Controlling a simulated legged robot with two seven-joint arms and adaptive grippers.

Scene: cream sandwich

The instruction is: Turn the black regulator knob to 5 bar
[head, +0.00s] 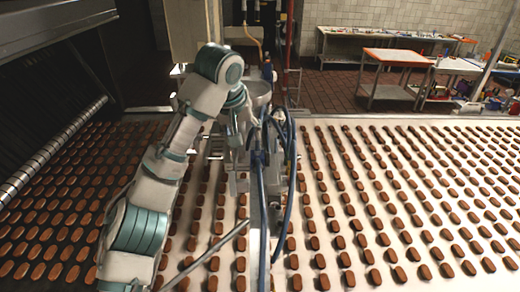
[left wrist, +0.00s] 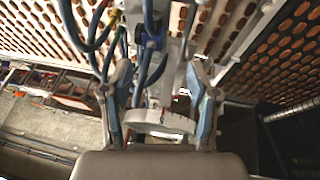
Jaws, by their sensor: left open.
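My left arm comes in from the left in the head view and bends down at the depositing machine. Its left gripper (head: 241,138) is small and partly hidden there among hoses and metal parts. In the left wrist view my left gripper (left wrist: 158,82) is open, one finger on each side. A pale round dial (left wrist: 160,121) with dark and red marks lies between the fingers, close to the palm. I cannot tell whether a finger touches it. I cannot make out the black regulator knob for certain in either view. My right gripper is not in view.
Blue hoses (head: 264,190) hang down the machine, and also run close by the fingers in the left wrist view (left wrist: 150,55). A conveyor belt (head: 330,262) with rows of brown biscuits surrounds the machine.

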